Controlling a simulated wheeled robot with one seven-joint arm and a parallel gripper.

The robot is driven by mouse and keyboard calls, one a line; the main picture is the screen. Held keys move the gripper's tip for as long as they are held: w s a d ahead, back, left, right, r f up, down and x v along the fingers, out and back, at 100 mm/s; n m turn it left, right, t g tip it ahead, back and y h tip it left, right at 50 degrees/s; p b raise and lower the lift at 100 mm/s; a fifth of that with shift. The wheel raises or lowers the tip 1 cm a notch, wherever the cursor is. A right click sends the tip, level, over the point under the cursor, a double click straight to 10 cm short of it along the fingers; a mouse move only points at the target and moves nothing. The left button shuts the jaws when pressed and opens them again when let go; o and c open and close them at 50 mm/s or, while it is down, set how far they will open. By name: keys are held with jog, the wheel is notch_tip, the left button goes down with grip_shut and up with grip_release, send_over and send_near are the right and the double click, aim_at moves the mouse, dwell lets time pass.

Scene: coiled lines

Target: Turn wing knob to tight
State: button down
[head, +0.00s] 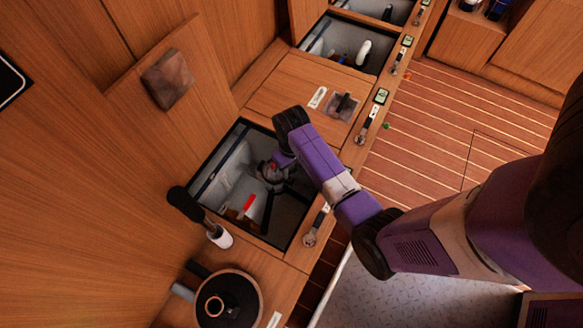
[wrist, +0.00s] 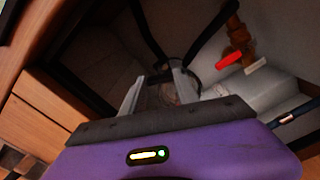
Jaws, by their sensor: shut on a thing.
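My gripper (head: 277,164) reaches down into an open bilge compartment (head: 217,187) in the wooden bench. It is at a grey round fitting (head: 268,177) there. In the wrist view my gripper (wrist: 160,80) has its two pale fingers shut on a dim, greyish wing knob (wrist: 164,94). A dark ring (wrist: 196,83) shows around it. The knob's wings and any marks for tight are too dark and too hidden by the fingers to read. How far it is turned cannot be told.
A red-handled valve (wrist: 230,60) stands beside the fitting; its red lever (head: 248,207) also shows in the head view. Dark hoses (wrist: 205,35) run close to my fingers. A black-and-white handled tool (head: 220,237) is at the compartment's left edge. A closed wooden lid (head: 295,88) lies behind.

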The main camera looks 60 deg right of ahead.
jog(key=shift+r+m+p, duration=0.15)
jog(key=shift+m+p, duration=0.15)
jog(key=shift+p, duration=0.2)
jog(key=shift+r+m+p, duration=0.1)
jog(key=shift+m+p, duration=0.8)
jog(key=shift+p, duration=0.2)
jog(key=m+p, duration=0.3)
jog(key=m, duration=0.1)
jog(key=shift+m+p, duration=0.3)
jog(key=shift+p, duration=0.05)
jog(key=m+p, duration=0.2)
jog(key=m, duration=0.2)
jog(key=m+p, duration=0.1)
jog(key=m, duration=0.1)
jog(key=m+p, duration=0.1)
jog(key=m, duration=0.1)
jog(key=shift+f+m, duration=0.2)
jog(key=shift+m, duration=0.1)
jog(key=c, duration=0.9)
grip_release()
jog(key=shift+r, duration=0.1)
